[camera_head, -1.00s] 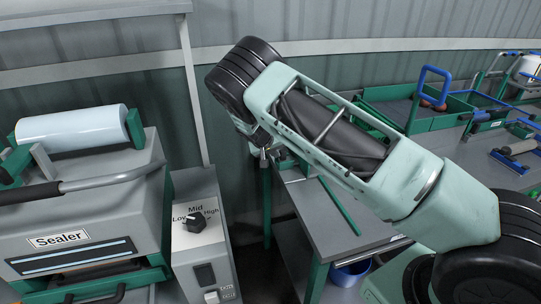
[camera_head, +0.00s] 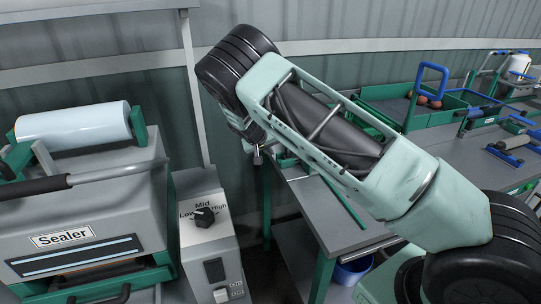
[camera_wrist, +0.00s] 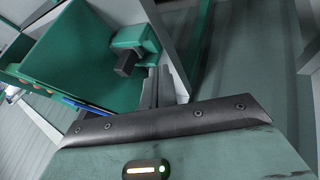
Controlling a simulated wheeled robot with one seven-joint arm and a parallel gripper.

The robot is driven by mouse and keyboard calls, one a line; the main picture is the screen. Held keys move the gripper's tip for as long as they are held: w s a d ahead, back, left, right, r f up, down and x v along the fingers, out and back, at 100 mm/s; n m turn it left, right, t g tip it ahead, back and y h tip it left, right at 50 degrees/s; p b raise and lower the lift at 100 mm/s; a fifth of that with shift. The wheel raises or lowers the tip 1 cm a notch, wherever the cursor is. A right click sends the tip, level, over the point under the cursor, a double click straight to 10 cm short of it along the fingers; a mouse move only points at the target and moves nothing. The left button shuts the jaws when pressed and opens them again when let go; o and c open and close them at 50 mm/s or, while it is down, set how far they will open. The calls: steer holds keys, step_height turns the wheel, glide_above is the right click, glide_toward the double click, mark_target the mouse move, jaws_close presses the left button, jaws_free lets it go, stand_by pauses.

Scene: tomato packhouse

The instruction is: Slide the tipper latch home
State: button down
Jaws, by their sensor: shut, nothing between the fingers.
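My gripper (camera_wrist: 158,86) shows in the wrist view as two narrow grey fingers, shut together and empty. Just above and left of the fingertips is a green block with a black knob (camera_wrist: 127,63), which looks like the tipper latch. It sits beside a green panel (camera_wrist: 75,50), probably the tipper's wall. The fingers look close to the knob, but I cannot tell whether they touch it. In the head view my arm hides the latch and most of the gripper.
A grey table (camera_head: 318,212) with green legs stands below my arm. The sealer (camera_head: 75,215) and its dial box (camera_head: 207,245) stand at the left. A green crate with a blue handle (camera_head: 428,75) is on the bench at the right. A blue bucket (camera_head: 352,272) is under the table.

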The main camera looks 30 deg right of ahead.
steer(key=b+v, duration=0.2)
steer(key=v, duration=0.6)
steer(key=shift+r, duration=0.25)
steer(key=shift+s, duration=0.15)
steer(key=s+a+r+n+y, duration=0.1)
steer(key=s+r+y, duration=0.1)
steer(key=s, duration=0.8)
steer(key=s+a+r+n+y, duration=0.1)
steer(key=s+a+r+y, duration=0.15)
steer(key=s, duration=0.75)
steer(key=s+a+r+n+y, duration=0.1)
steer(key=s+r+n+y, duration=0.1)
steer(key=s, duration=0.9)
steer(key=s+a+r+n+g, duration=0.1)
steer(key=s+a+n, duration=0.2)
steer(key=s+a, duration=0.3)
steer(key=s+a+r+n+g, duration=0.1)
steer(key=s+a+n, duration=0.3)
steer(key=a, duration=0.7)
steer(key=shift+s+a+g+y, duration=0.35)
steer(key=shift+s+g, duration=0.35)
steer(key=shift+s, duration=0.55)
steer(key=shift+r, duration=0.1)
